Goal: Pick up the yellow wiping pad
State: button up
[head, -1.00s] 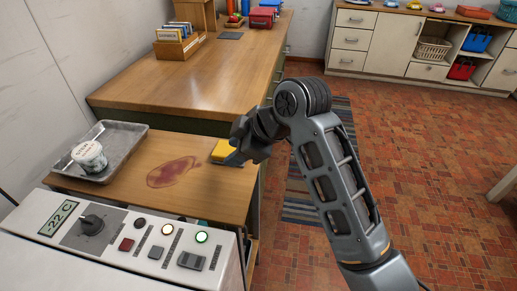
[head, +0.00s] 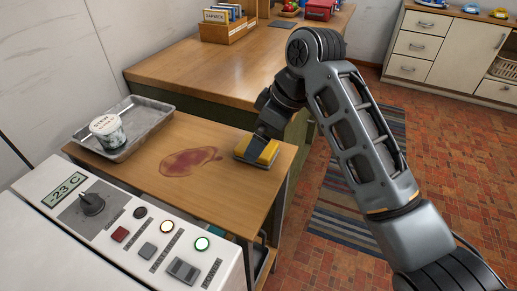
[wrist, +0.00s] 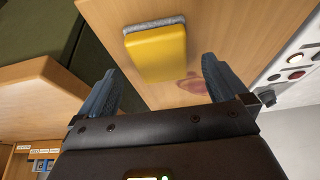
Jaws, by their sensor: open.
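The yellow wiping pad (head: 262,151) lies on the small wooden table near its right edge, right of a reddish-brown stain (head: 190,161). It has a grey layer along one side, seen in the wrist view, where the pad (wrist: 157,52) lies ahead of the fingertips. My gripper (head: 262,138) is over the pad in the head view and partly hides it. In the wrist view my gripper (wrist: 160,82) is open and empty, its two blue-grey fingers spread wider than the pad. I cannot tell how high the fingertips are above the table.
A metal tray (head: 150,114) with a labelled tub (head: 107,131) stands at the table's left. A white control panel (head: 130,235) reading -23 C is in front. A larger wooden counter (head: 215,70) adjoins behind. The striped rug (head: 345,205) lies on the floor at right.

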jog(key=shift+x, duration=1.4)
jog(key=shift+c, duration=0.3)
jog(key=c, duration=1)
